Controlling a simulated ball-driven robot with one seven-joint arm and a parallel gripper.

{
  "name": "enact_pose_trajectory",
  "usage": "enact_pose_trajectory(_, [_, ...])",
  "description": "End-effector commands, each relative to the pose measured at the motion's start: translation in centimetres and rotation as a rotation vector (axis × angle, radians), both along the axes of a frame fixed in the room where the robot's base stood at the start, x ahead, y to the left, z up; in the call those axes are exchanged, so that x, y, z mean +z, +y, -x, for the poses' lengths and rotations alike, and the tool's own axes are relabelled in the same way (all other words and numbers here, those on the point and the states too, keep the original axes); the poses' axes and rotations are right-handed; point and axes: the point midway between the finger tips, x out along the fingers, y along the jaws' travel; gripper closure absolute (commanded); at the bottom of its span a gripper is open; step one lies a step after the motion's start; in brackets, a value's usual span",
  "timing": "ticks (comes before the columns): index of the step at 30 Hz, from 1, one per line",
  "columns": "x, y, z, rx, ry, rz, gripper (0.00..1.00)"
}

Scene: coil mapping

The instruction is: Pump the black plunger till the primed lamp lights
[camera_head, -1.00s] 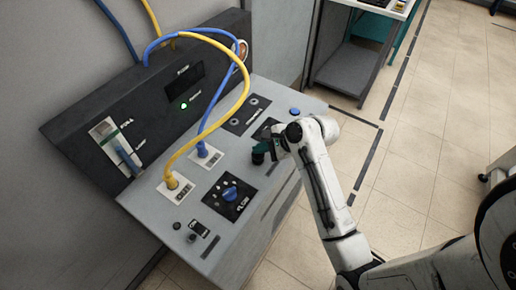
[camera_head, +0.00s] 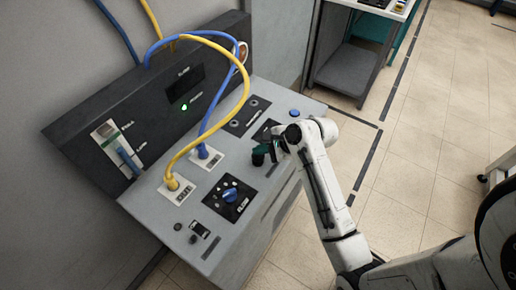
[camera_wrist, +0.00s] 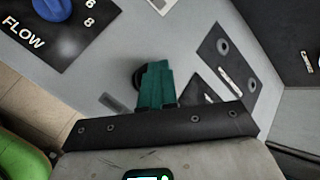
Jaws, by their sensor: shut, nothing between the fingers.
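The black plunger (camera_head: 257,158) stands on the grey sloping console, left of my fingers. My gripper (camera_head: 268,152) has teal fingers, shut and empty, close beside the plunger's top. In the wrist view my shut fingers (camera_wrist: 155,72) partly cover a round black knob (camera_wrist: 137,78), which looks like the plunger. I cannot tell whether they touch or how far the plunger is pressed. A small green lamp (camera_head: 184,107) glows on the dark upright panel; its label is too small to read.
Yellow (camera_head: 171,182) and blue (camera_head: 203,150) cable plugs sit in console sockets, their cables arching over the panel. A blue FLOW knob (camera_head: 230,194) is nearer the front. A blue button (camera_head: 295,113) is at the far right. Open floor lies right of the console.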

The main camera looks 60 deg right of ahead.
Motion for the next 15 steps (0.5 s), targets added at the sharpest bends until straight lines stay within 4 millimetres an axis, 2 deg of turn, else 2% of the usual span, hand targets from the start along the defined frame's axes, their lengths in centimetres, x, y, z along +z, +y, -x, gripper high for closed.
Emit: enact_pose_trajectory(15, [2.5,0.1,0.0,0.0,0.001,-0.001,1.0])
